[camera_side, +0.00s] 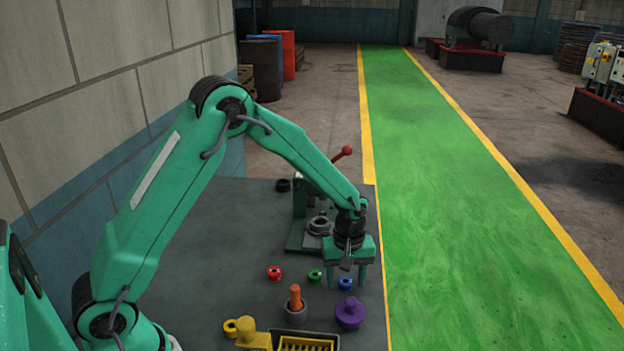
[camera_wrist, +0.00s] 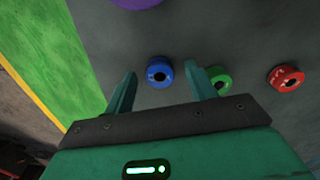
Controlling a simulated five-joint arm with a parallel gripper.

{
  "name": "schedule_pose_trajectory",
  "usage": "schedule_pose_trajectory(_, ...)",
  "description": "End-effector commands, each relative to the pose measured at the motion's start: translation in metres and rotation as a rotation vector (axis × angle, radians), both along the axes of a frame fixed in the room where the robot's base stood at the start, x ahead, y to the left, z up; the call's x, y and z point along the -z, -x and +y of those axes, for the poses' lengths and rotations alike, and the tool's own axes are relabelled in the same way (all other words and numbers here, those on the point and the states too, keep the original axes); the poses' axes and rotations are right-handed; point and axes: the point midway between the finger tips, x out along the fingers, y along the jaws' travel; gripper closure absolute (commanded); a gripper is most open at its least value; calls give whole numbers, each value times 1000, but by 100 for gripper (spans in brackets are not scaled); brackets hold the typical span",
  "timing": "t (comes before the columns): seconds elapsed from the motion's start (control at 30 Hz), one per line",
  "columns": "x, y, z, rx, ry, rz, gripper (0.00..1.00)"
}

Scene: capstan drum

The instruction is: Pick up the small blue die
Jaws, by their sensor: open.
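The small blue die (camera_side: 345,284) is a short round piece with a hole in its top, lying on the grey table. My gripper (camera_side: 346,284) is above the table at the die, its two green fingers pointing down and apart. In the wrist view the blue die (camera_wrist: 159,72) shows between and just beyond the fingertips of my open gripper (camera_wrist: 160,80). I see no finger touching it. The exact height of the fingers above the table is hard to tell.
A green die (camera_side: 315,276) lies close left of the blue one, near one finger in the wrist view (camera_wrist: 220,81). A red die (camera_side: 274,273) lies farther left. A purple knobbed piece (camera_side: 350,313) and an orange peg (camera_side: 296,297) stand in front. A press (camera_side: 308,222) stands behind.

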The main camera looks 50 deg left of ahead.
Motion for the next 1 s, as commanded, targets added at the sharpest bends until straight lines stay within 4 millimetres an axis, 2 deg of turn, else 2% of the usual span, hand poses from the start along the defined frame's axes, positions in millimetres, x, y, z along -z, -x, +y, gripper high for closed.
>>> schedule_pose_trajectory(0.07,0,0,0,0,0,0,44)
schedule_pose_trajectory(0.33,0,0,0,0,0,0,96)
schedule_pose_trajectory(0.73,-5,-1,0,0,0,-2,96)
schedule_pose_trajectory(0.87,-15,-1,0,0,0,-4,96)
schedule_pose_trajectory(1.0,-32,-1,0,0,1,-4,96)
